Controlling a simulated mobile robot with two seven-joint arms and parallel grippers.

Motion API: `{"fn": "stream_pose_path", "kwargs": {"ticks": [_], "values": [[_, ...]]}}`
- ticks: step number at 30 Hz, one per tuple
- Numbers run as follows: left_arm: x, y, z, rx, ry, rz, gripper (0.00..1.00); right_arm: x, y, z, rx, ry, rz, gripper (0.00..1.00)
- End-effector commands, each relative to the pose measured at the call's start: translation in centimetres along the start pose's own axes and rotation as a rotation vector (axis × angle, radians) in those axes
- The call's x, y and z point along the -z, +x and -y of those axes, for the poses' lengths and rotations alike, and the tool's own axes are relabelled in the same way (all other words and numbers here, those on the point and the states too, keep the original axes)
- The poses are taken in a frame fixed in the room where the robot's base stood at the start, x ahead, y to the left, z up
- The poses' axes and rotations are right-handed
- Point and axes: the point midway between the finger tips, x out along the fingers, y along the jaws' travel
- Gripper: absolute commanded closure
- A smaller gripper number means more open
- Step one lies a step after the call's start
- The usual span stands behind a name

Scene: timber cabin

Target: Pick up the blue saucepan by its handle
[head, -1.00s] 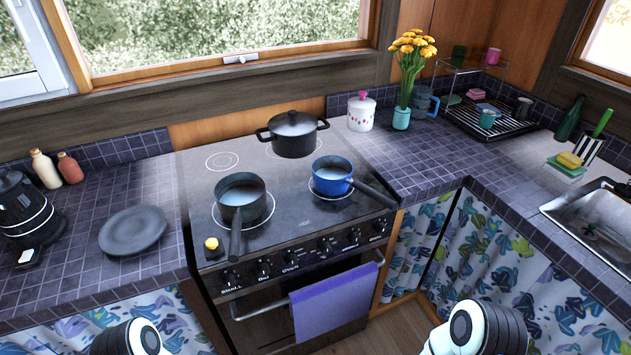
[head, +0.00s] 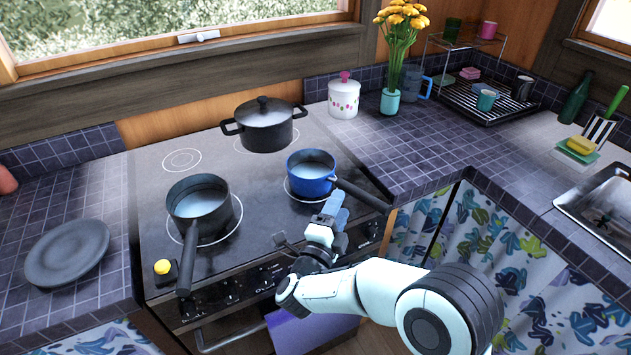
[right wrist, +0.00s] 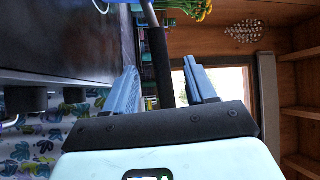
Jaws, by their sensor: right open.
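The blue saucepan (head: 311,178) stands upright on the front right burner, with pale contents inside. Its dark handle (head: 364,194) points to the lower right, past the stove's front edge. My right gripper (head: 333,212) is open at the front of the stove, close to the handle. In the right wrist view, the handle (right wrist: 161,62) shows between the two spread blue fingers of the right gripper (right wrist: 161,88). The fingers do not appear closed on it. My left gripper is out of view.
A dark saucepan (head: 200,207) stands on the front left burner, its handle toward me. A lidded black pot (head: 264,127) is behind. A purple towel (head: 307,328) hangs on the oven front. The counter (head: 424,155) right of the stove has free room.

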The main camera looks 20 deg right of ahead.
Motion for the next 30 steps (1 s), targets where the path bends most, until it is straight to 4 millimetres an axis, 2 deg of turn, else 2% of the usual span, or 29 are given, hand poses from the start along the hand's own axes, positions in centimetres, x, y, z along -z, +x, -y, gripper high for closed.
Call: {"fn": "stream_pose_path", "kwargs": {"ticks": [3,11,19,23,29,30], "values": [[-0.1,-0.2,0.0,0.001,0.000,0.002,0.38,0.0,2.1,0.0,0.000,-0.003,-0.001,0.44],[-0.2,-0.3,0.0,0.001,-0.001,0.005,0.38,-0.1,4.2,0.0,0.000,-0.004,0.001,0.44],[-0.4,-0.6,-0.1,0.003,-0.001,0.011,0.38,-0.4,8.0,0.0,0.000,-0.004,0.001,0.44],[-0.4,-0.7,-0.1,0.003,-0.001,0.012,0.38,-0.5,8.7,0.0,-0.001,-0.004,0.004,0.44],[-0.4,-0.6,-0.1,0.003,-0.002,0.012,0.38,-0.5,8.8,-0.1,0.000,-0.004,0.004,0.44],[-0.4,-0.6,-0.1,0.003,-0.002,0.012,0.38,-0.5,8.8,-0.1,-0.001,-0.004,0.004,0.54]]}}
